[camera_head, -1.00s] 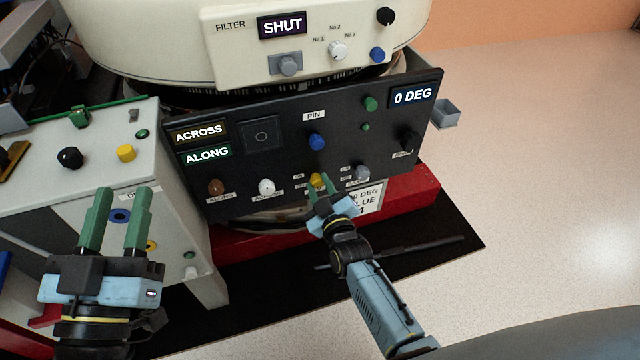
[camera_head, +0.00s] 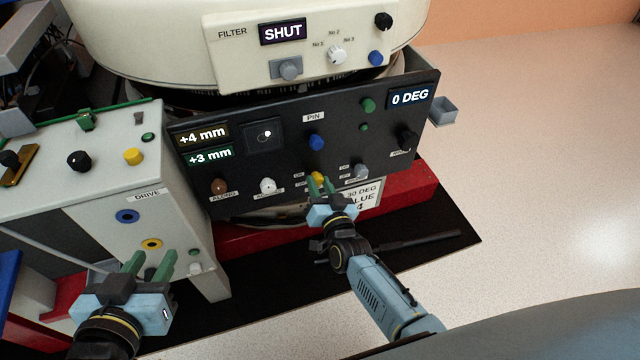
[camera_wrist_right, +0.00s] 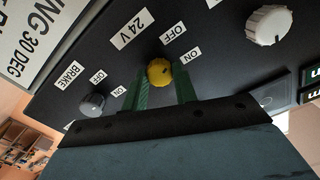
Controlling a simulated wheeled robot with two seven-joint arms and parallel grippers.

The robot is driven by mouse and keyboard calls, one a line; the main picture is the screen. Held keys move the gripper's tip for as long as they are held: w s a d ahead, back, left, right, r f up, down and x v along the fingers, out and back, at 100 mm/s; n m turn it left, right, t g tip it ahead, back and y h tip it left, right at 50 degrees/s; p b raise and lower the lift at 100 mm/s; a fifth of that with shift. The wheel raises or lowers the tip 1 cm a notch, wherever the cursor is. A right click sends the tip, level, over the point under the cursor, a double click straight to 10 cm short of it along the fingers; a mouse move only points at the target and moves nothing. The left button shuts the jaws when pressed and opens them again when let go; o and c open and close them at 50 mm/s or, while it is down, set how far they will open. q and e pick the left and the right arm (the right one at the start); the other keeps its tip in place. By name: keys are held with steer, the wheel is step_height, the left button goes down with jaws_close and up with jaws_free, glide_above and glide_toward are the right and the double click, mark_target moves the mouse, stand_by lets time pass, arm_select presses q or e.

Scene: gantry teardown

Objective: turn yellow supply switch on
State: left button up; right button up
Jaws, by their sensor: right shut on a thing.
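The yellow supply switch (camera_head: 317,178) is a round knob low on the black panel (camera_head: 240,183). In the right wrist view the yellow knob (camera_wrist_right: 159,71) sits beside the labels 24 V, OFF and ON; I cannot tell clearly where its dark mark points. My right gripper (camera_head: 321,185) is shut on this knob, its green fingers on either side, also seen in the right wrist view (camera_wrist_right: 160,88). My left gripper (camera_head: 149,266) is empty, its green fingers apart, in front of the grey drive cabinet (camera_head: 185,225).
The panel displays (camera_head: 203,134) read +4 mm and +3 mm, and another (camera_head: 410,96) reads 0 DEG. A white knob (camera_head: 267,186) and a grey knob (camera_head: 361,171) flank the yellow one. A red base (camera_head: 400,188) lies below. Open floor is at right.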

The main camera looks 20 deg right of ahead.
steer(key=shift+m, duration=2.2)
steer(key=o, duration=1)
